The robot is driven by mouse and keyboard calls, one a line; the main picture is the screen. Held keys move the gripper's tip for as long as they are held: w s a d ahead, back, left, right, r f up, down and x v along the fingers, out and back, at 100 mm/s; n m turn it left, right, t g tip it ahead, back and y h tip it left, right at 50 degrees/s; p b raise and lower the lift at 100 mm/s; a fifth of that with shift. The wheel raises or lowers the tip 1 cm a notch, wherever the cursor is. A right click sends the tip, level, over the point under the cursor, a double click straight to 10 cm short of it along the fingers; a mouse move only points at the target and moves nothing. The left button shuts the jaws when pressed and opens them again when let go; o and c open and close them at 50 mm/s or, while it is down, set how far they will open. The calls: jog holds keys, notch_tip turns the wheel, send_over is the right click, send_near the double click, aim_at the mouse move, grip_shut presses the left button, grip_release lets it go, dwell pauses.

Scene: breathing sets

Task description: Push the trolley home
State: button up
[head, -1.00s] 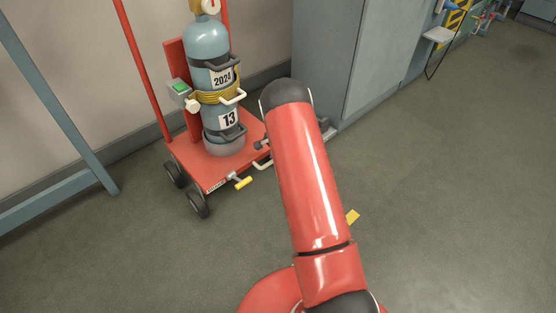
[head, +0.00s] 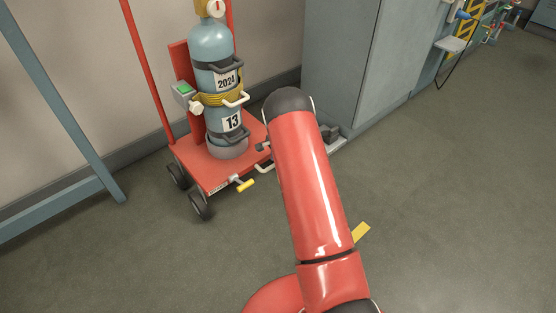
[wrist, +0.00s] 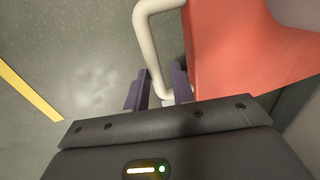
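The red trolley (head: 215,178) stands on its wheels near the wall, left of the grey cabinet. It carries a blue-grey gas cylinder (head: 212,50) labelled 2024 and 13, with a yellow strap round it. A lever with a yellow grip (head: 245,185) sticks out of its front edge. A cream bar handle (wrist: 150,45) runs between the two dark fingers of my gripper (wrist: 160,90) in the wrist view. The fingers lie close on both sides of the bar and appear shut on it. In the head view my red arm hides the gripper.
A tall grey cabinet (head: 350,70) stands right behind the trolley, with a low dark fitting at its base. A blue-grey frame (head: 65,120) stands at the left. Yellow floor tape (head: 361,232) lies right of my arm. The floor at the right is clear.

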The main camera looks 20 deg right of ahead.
jog(key=o, duration=0.3)
jog(key=shift+w, duration=0.1)
jog(key=p+v, duration=0.1)
jog(key=v, duration=0.6)
jog(key=shift+r, duration=0.35)
jog(key=s+a+r+n+t+p, duration=0.1)
jog(key=s+a+r+n, duration=0.3)
jog(key=r, duration=0.6)
jog(key=s+a+r+p, duration=0.1)
jog(key=s+a+r, duration=0.1)
jog(key=s+r, duration=0.6)
jog(key=s+a+r+n+t+p, duration=0.1)
jog(key=s+a+r+n+p, duration=0.15)
jog(key=r, duration=0.95)
jog(key=s+a+r+n+p, duration=0.1)
jog(key=s+r+n, duration=0.1)
jog(key=s, duration=0.6)
jog(key=s+a+r+n+t, duration=0.1)
jog(key=s+r+n, duration=0.2)
jog(key=s, duration=0.5)
jog(key=s+a+r+n+p, duration=0.1)
jog(key=s+a+r+n, duration=0.1)
jog(key=s, duration=0.6)
jog(key=shift+s+r+n+h+p, duration=0.15)
jog(key=shift+s+r+h, duration=0.05)
jog(key=shift+r, duration=0.2)
jog(key=shift+s+r+n+h+p, duration=0.1)
jog(key=shift+s+r+h+p, duration=0.1)
jog(key=shift+r, duration=0.2)
